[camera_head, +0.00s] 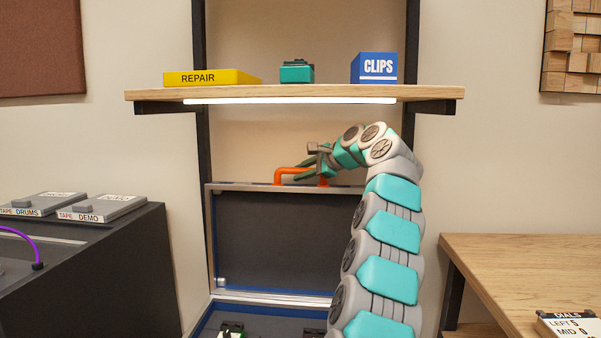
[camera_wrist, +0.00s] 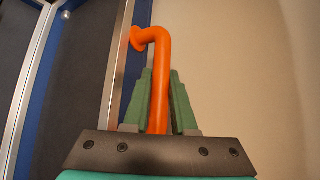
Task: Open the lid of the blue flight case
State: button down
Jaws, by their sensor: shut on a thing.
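The blue flight case (camera_head: 205,322) stands below the shelf. Its lid (camera_head: 270,236) is raised about upright at the back, with a dark lining and a metal edge. An orange handle (camera_head: 285,171) sits on the lid's top edge. My gripper (camera_head: 300,172) is at that handle. In the wrist view, the green fingers of my gripper (camera_wrist: 162,95) are shut on the orange handle (camera_wrist: 158,45), one on each side. The lid's metal edge (camera_wrist: 122,60) runs along the left there. My arm hides the right part of the lid and case.
A wooden shelf (camera_head: 300,93) with a light under it hangs above my gripper. It bears a yellow REPAIR box (camera_head: 210,77), a small green thing (camera_head: 297,72) and a blue CLIPS box (camera_head: 374,68). A dark cabinet (camera_head: 100,280) stands left, a wooden table (camera_head: 530,265) right.

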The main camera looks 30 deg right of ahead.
jog(key=shift+d, duration=0.15)
jog(key=c, duration=0.7)
grip_release()
jog(key=shift+c, duration=0.2)
jog(key=v, duration=0.7)
jog(key=shift+s+r, duration=0.2)
jog(key=shift+s, duration=0.1)
jog(key=shift+s, duration=0.1)
